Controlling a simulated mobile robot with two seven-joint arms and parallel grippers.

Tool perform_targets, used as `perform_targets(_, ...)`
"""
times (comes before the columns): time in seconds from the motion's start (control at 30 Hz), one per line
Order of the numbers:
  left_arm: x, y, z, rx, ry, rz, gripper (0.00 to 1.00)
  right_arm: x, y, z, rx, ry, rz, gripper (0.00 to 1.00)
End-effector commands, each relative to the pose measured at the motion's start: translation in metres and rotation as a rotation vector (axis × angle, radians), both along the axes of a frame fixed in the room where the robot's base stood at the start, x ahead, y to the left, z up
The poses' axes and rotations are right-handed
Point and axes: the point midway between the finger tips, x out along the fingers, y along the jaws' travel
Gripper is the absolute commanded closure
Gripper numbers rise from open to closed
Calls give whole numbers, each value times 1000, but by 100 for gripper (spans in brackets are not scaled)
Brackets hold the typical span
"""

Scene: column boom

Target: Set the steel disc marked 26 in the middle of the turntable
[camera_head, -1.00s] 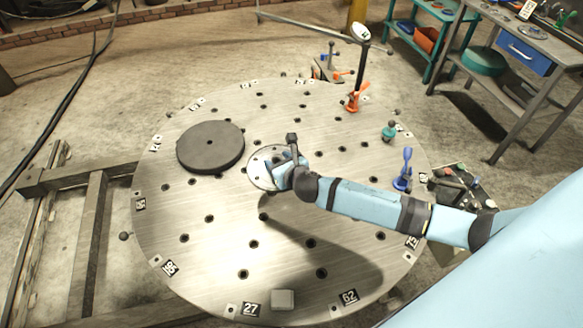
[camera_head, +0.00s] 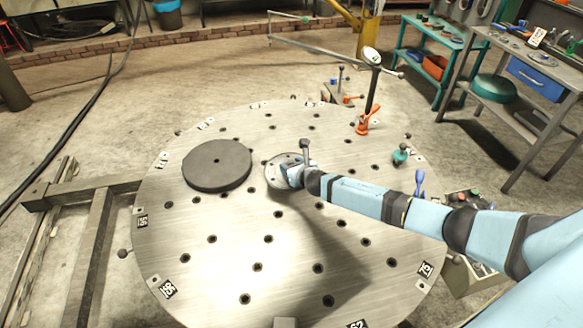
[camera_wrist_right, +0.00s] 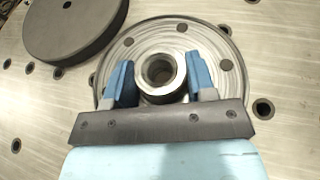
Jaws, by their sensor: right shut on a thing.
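The turntable (camera_head: 215,285) is a large round steel plate with holes and number tags around its rim. My right gripper (camera_head: 289,172) is over its middle area. In the right wrist view its two blue fingers (camera_wrist_right: 160,80) are shut on the raised ring-shaped hub of a steel disc (camera_wrist_right: 185,40). The steel disc also shows in the head view (camera_head: 273,178), partly hidden by the gripper. I see no 26 on it. It lies flat, on or just above the plate; I cannot tell which. My left gripper is not in view.
A thick dark disc (camera_head: 217,165) lies on the plate just left of the steel disc. An orange clamp (camera_head: 368,120), a teal knob (camera_head: 401,154) and a blue clamp (camera_head: 420,183) stand along the right rim. The near part of the plate is mostly clear.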

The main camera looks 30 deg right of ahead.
Motion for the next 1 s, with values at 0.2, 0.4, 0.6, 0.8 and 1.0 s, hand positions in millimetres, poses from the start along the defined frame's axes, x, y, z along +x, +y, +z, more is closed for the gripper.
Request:
perform_targets(0.2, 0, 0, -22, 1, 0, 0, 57, 2, 0, -18, 1, -5, 1, 94)
perform_targets(0.4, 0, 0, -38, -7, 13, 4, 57, 2, 0, -34, 2, -5, -1, 94)
perform_targets(0.6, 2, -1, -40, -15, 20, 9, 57, 2, 0, -42, 1, -6, 1, 94)
perform_targets(0.8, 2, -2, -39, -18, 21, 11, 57, 2, 0, -42, 1, -5, 1, 94)
perform_targets(1.0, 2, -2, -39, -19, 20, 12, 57, 1, 0, -42, 1, -5, 0, 94)
